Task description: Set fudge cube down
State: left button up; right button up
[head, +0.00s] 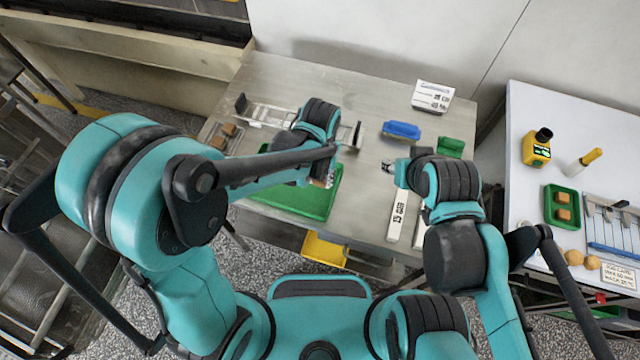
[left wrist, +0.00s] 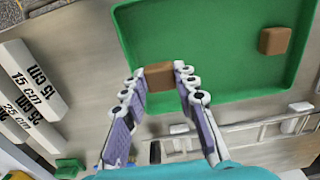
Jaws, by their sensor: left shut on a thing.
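My left gripper (left wrist: 160,78) is shut on a brown fudge cube (left wrist: 160,75), held between its two fingertips. In the left wrist view the cube overlaps the near edge of the green tray (left wrist: 215,70); I cannot tell its height above it. Another brown cube (left wrist: 275,40) lies in the tray. In the head view my left gripper (head: 328,180) is over the right part of the green tray (head: 300,203), and my arm hides much of the tray. My right gripper (head: 388,167) is over the table to the right, with its fingers too small to read.
A rail frame with black ends (head: 270,115) stands behind the tray. Brown cubes (head: 228,130) lie on a wire mesh at left. A yellow bin (head: 325,250) is below the front edge.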

aim_at(320, 180)
pick_arm(q)
notch_tip(320, 180, down, 4)
jog(key=shift+f+b, duration=0.1)
jog(key=shift+b, duration=0.6)
jog(key=o, duration=0.6)
jog(key=shift+f, duration=0.1)
jog(key=shift+c, duration=0.2)
jog(key=shift+r, duration=0.35)
notch_tip(320, 180, up, 12)
jog(key=p, duration=0.3)
jog(key=shift+f+p, duration=0.1)
jog(key=shift+p, duration=0.2)
